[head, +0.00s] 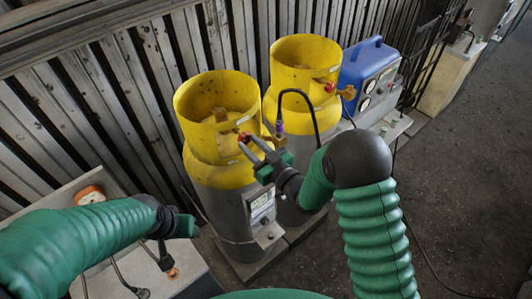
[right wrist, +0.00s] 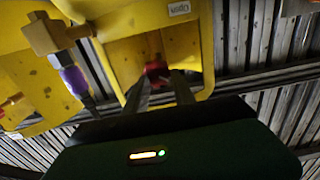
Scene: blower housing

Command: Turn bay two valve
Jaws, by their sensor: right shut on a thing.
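Two cylinders with yellow collars and grey bodies stand side by side, a left one (head: 215,165) and a right one (head: 300,65). A red valve knob (head: 244,137) sits in the left cylinder's collar opening; another red knob (head: 330,87) is on the right cylinder. My right gripper (head: 250,144) reaches the left cylinder's opening with its fingers shut on the red knob, which also shows between the fingertips in the right wrist view (right wrist: 157,70). My left gripper (head: 185,226) is low at the left, away from both valves; its finger opening is unclear.
A blue case with gauges (head: 369,68) stands behind at the right. A black hose (head: 300,93) with a purple fitting hangs between the cylinders, near my right gripper. A panel with an orange gauge (head: 90,195) is at the left. Ribbed metal wall stands behind; open floor (head: 465,170) lies right.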

